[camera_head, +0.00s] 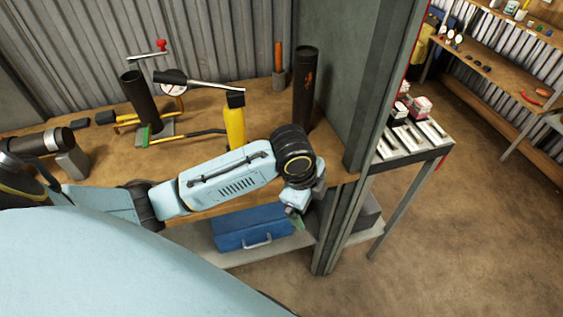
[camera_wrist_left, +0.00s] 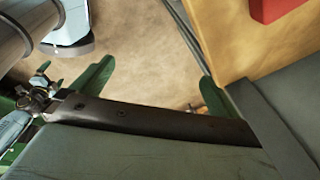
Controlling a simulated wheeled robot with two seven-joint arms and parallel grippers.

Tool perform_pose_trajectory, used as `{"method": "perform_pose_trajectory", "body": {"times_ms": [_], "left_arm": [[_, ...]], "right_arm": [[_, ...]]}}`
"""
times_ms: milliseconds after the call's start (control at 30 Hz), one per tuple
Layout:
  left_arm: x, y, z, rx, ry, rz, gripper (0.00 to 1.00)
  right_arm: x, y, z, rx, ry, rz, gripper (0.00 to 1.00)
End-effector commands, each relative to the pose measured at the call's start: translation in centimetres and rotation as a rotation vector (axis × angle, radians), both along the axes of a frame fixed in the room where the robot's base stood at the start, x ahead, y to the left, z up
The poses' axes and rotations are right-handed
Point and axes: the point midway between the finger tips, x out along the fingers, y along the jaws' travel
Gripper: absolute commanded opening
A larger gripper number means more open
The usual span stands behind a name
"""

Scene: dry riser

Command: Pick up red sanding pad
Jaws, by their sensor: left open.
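A flat-sided red block, which looks like the red sanding pad (camera_wrist_left: 280,8), shows at the top right corner of the left wrist view. It is cut off by the frame and lies against a wooden surface. I cannot pick it out in the head view, where my arm covers part of the bench edge. My left gripper (camera_head: 297,212) hangs just off the bench's front edge, pointing down. In the left wrist view its green fingers (camera_wrist_left: 154,90) are spread apart with nothing between them, and the red block is apart from them. My right gripper is not in view.
The wooden workbench (camera_head: 205,100) holds a yellow cylinder (camera_head: 235,128), dark upright pipes (camera_head: 305,85) and a hammer-like tool (camera_head: 205,84). A blue toolbox (camera_head: 250,227) sits on the shelf below. A grey post (camera_head: 340,220) stands close right of my gripper. Floor is open at right.

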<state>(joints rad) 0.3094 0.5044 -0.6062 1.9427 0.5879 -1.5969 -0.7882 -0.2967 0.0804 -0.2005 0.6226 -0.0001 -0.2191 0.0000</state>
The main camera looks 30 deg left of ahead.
Motion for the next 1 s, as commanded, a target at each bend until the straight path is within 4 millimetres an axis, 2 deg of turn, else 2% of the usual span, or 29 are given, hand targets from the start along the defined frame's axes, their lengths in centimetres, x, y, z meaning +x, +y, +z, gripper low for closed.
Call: {"method": "perform_pose_trajectory", "body": {"times_ms": [33, 200, 400, 533, 667, 1000], "left_arm": [[1.4, 1.1, 1.6, 0.051, -0.012, -0.083, 1.00], [4.3, 5.1, 6.2, 0.220, 0.019, -0.370, 1.00], [5.8, 9.5, 10.9, 0.339, 0.081, -0.571, 1.00], [6.0, 11.0, 12.4, 0.368, 0.108, -0.629, 1.00], [6.1, 11.5, 11.8, 0.374, 0.120, -0.649, 1.00], [6.7, 12.2, 5.7, 0.373, 0.119, -0.649, 1.00]], "right_arm": [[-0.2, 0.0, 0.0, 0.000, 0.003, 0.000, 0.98], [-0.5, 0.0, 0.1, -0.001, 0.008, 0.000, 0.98], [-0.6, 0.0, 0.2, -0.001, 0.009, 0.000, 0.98], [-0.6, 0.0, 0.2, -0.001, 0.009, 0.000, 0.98], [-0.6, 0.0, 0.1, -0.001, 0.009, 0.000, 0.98], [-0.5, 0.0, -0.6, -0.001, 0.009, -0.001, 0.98]]}}
